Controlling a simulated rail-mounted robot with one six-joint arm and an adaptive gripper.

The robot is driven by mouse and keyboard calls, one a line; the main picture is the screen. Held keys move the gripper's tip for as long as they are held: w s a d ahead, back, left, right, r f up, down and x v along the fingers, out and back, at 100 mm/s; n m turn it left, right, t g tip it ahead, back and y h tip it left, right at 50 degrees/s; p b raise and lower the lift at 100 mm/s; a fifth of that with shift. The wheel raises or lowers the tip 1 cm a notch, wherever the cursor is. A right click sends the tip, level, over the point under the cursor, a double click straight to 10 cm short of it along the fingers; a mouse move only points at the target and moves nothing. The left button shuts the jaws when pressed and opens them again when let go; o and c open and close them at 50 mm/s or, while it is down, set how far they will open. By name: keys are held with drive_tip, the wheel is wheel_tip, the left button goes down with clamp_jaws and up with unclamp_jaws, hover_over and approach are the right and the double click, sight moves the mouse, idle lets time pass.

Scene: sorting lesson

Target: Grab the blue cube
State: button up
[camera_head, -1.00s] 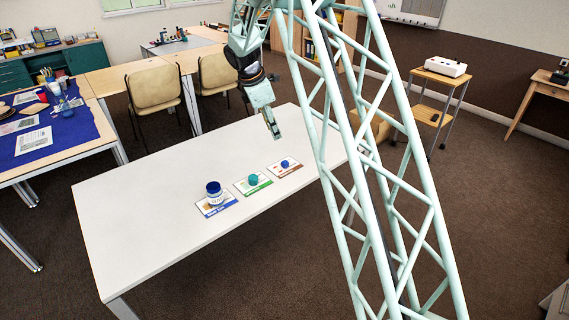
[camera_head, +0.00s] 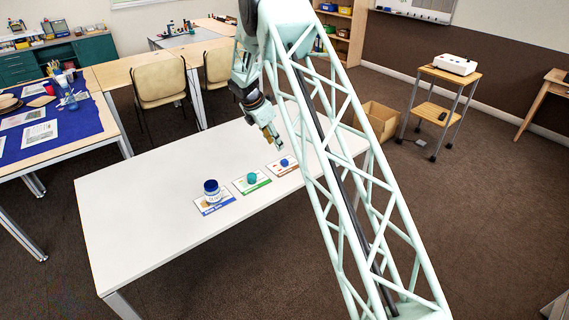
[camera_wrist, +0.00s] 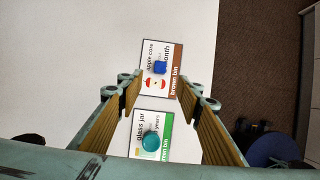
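The blue cube (camera_head: 284,162) sits on the brown-edged card (camera_head: 275,170) at the right end of a row of cards on the white table (camera_head: 150,205). In the wrist view the blue cube (camera_wrist: 160,67) lies on the card marked "brown bin" (camera_wrist: 176,92), ahead of and between my finger lines. My gripper (camera_head: 275,141) is above the table, close to the cube in the head view and apart from it. In the wrist view my gripper (camera_wrist: 165,88) is open, with nothing between its fingers.
A teal round object (camera_head: 251,178) sits on the green card beside the cube's card. The table's left part is clear. A cardboard box (camera_head: 381,118) stands on the floor behind the table.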

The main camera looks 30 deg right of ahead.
drive_tip(key=shift+f, duration=0.1)
idle(0.3)
drive_tip(key=b, duration=0.1)
hover_over(284, 161)
drive_tip(key=a, duration=0.2)
drive_tip(key=shift+s+f, duration=0.1)
drive_tip(key=shift+f, duration=3.75)
drive_tip(key=shift+s+b+x, duration=0.2)
drive_tip(key=shift+b+x, duration=0.25)
drive_tip(key=shift+x, duration=2.1)
drive_tip(key=shift+w, duration=0.15)
drive_tip(key=c, duration=0.8)
